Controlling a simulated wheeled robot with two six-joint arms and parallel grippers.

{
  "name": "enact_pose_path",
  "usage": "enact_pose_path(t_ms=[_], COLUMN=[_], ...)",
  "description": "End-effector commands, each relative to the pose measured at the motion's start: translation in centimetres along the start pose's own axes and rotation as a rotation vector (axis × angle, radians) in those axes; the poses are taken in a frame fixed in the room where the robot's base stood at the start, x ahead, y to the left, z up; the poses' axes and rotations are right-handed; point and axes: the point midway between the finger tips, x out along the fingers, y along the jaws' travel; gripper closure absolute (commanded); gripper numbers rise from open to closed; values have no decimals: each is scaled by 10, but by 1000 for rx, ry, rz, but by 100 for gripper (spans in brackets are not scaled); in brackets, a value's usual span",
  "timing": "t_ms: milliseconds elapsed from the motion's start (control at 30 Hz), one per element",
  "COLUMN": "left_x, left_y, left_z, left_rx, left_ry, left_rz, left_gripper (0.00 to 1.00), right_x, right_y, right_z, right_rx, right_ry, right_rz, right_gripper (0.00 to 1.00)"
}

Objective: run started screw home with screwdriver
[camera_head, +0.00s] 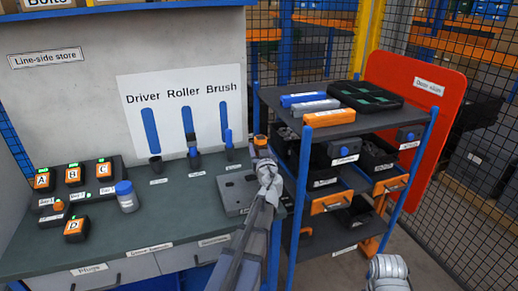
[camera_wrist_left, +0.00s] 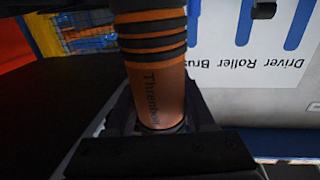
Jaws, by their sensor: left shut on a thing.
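My left gripper (camera_head: 263,158) is shut on an orange-and-black handle, which I take to be the screwdriver (camera_head: 260,142). It is held above the right end of the bench, near the back. In the left wrist view the screwdriver handle (camera_wrist_left: 155,75) is a thick orange cylinder with black bands and dark lettering, between the jaws (camera_wrist_left: 160,140). Its tip is hidden. The started screw cannot be made out. A grey plate with dark holes (camera_head: 233,193) lies on the bench, partly behind my left arm. My right gripper is out of view; only a grey part of my right arm shows lower right.
The Driver cup (camera_head: 155,166) looks empty; cups under Roller and Brush hold blue-topped tools. Black units with orange labels (camera_head: 73,175) and a blue-capped jar (camera_head: 126,197) stand left. A shelf cart (camera_head: 330,122) with bins stands close right, before a red panel (camera_head: 420,90). The bench's front middle is clear.

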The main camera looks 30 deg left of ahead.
Motion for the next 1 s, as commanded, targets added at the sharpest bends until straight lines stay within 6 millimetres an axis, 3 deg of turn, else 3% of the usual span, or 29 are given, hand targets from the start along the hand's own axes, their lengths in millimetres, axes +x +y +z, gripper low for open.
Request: enact_pose_path(t_ms=[1000], left_x=[0], left_y=[0], left_z=[10], left_rx=[-4], left_ry=[-2], left_rz=[0], left_gripper=[100], right_x=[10], right_y=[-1], right_z=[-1], right_rx=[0], right_ry=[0], right_rz=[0], right_gripper=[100])
